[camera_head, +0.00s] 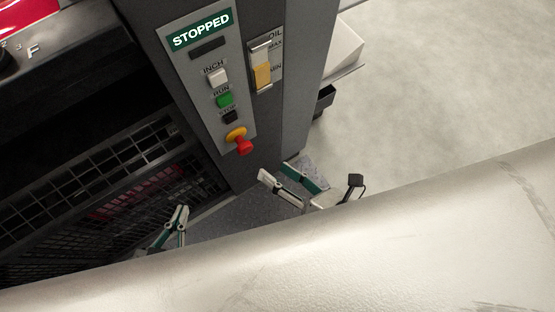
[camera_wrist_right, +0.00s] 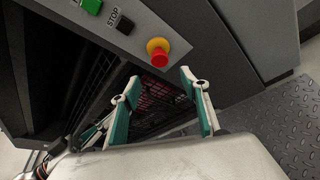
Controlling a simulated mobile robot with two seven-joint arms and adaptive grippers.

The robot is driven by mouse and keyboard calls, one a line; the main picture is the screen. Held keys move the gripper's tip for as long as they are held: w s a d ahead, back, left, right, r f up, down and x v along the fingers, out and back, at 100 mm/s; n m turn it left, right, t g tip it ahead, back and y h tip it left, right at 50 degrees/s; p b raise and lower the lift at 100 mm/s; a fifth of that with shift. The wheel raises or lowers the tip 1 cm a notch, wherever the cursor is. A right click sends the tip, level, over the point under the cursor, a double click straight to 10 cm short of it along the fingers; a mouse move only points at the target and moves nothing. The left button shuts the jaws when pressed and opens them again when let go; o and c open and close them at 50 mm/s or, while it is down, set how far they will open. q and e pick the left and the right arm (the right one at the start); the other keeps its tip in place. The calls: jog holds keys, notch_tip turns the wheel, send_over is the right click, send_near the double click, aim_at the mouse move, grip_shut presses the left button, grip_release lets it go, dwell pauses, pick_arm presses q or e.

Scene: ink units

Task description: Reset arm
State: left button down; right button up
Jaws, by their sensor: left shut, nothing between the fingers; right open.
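My left gripper (camera_head: 182,209) is at the lower left of the head view, in front of the dark mesh guard. Its white and green fingers are closed together with nothing between them. My right gripper (camera_head: 275,172) is just below the control panel (camera_head: 210,75) of the machine. Its two fingers are spread apart and empty. In the right wrist view the right gripper (camera_wrist_right: 160,77) shows both fingers open, with the red emergency stop button (camera_wrist_right: 159,57) just beyond the gap between the tips. I cannot see the fingers touching anything.
The panel sign reads STOPPED (camera_head: 201,29), above white INCH (camera_head: 217,77), green RUN (camera_head: 225,100) and black STOP (camera_head: 230,117) buttons. An oil gauge (camera_head: 262,65) is beside it. A mesh guard (camera_head: 95,170) is at left. Open floor (camera_head: 440,90) lies right.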

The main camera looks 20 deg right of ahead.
dwell(0.3)
jog(key=s+d+f+m+g+h, duration=0.15)
jog(key=d+m, duration=0.35)
jog(key=m, duration=0.9)
jog(key=s+d+m+h, duration=0.1)
jog(key=d+m+h, duration=0.25)
jog(key=m, duration=1.05)
pick_arm(q)
notch_tip(320, 180, up, 5)
jog(key=s+a+y+p, duration=0.1)
jog(key=s+a+p, duration=0.1)
jog(key=p, duration=1.4)
jog(key=shift+a, duration=0.35)
pick_arm(e)
jog(key=s+d+r+m, duration=0.2)
jog(key=d+r, duration=0.2)
jog(key=d, duration=0.1)
jog(key=shift+s+r, duration=0.3)
jog(key=shift+r, duration=0.1)
pick_arm(q)
jog(key=shift+r, duration=0.1)
